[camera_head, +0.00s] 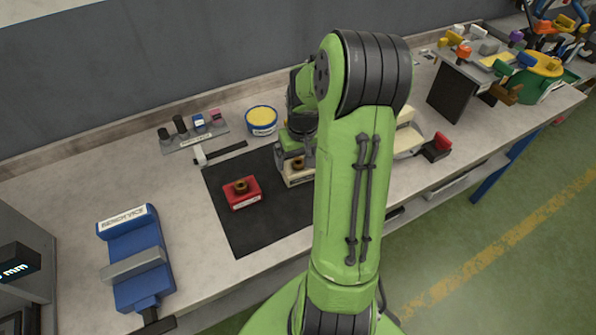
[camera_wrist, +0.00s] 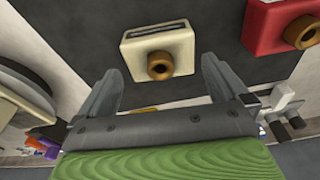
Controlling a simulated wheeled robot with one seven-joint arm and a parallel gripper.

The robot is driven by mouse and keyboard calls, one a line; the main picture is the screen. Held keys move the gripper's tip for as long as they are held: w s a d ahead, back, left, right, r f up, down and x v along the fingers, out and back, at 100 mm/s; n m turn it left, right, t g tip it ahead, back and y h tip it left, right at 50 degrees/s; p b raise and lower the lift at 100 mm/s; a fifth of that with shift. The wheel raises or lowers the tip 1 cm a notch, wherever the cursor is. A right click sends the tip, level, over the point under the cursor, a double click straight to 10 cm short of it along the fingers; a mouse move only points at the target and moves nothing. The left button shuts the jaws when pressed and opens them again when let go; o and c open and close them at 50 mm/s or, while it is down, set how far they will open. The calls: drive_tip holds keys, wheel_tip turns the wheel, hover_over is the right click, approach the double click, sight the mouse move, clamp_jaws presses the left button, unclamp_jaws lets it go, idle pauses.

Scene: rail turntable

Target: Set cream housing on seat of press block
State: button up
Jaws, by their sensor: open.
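The cream housing (camera_head: 297,178) sits on the dark mat, partly hidden by my arm in the head view. In the wrist view the cream housing (camera_wrist: 140,47) has a dark slot along its top and a brown ring on its face. My gripper (camera_wrist: 160,76) is open and empty, its two fingers apart with the housing just beyond their tips. My arm hides most of the gripper in the head view. A cream unit (camera_head: 408,138) with a dark-and-red end stands right of my arm; I cannot tell whether it is the press block, and no seat shows clearly.
A red housing (camera_head: 243,199) with a brown ring lies left of the cream one on the mat (camera_head: 240,235). A blue vise (camera_head: 135,255) stands at the left, and a yellow-topped blue tub (camera_head: 261,121) behind. Coloured parts crowd the far right. The front of the mat is clear.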

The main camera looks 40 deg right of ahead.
sight(298, 166)
drive_tip(key=f, duration=0.3)
drive_tip(key=f+b, duration=0.1)
drive_tip(key=f, duration=0.1)
drive_tip(key=shift+w+d, duration=0.15)
drive_tip(key=shift+w, duration=0.25)
drive_tip(key=shift+s, duration=0.1)
drive_tip(key=shift+r, duration=0.1)
drive_tip(key=c, duration=1.2)
